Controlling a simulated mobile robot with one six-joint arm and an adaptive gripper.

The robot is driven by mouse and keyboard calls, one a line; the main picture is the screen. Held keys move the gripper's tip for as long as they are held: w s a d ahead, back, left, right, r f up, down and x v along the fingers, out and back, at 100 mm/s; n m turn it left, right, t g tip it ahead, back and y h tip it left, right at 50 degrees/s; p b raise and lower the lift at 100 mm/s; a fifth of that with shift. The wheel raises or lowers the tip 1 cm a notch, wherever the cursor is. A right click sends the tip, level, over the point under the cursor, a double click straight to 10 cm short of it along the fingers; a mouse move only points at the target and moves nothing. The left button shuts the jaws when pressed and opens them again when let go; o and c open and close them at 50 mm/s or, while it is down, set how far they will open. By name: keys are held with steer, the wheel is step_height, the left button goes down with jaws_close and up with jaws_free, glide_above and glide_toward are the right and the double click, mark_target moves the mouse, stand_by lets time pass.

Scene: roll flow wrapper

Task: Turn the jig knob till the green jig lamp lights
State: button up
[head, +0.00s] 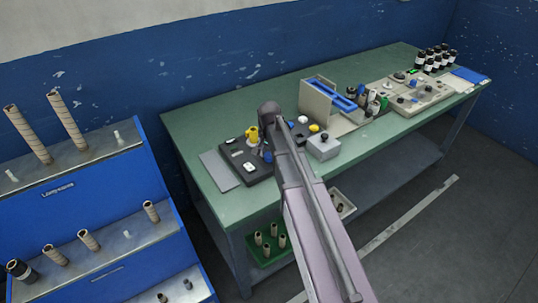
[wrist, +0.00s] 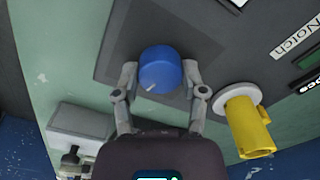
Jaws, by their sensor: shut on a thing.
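The blue jig knob (wrist: 160,68) has a white pointer line that points to the lower left in the wrist view. My gripper (wrist: 160,75) is shut on it, one finger on each side. My arm covers part of the box's right side. A dark display with a green edge (wrist: 309,58) is cut off at the wrist view's right edge. I cannot make out a lit green jig lamp.
A yellow part (wrist: 247,127) on a white disc stands close to my right finger in the wrist view. The green bench top (head: 215,118) is clear at the back left.

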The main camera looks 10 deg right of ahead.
steer(key=shift+m, duration=1.5)
steer(key=o, duration=1.2)
steer(key=shift+c, duration=0.2)
steer(key=shift+n, duration=0.3)
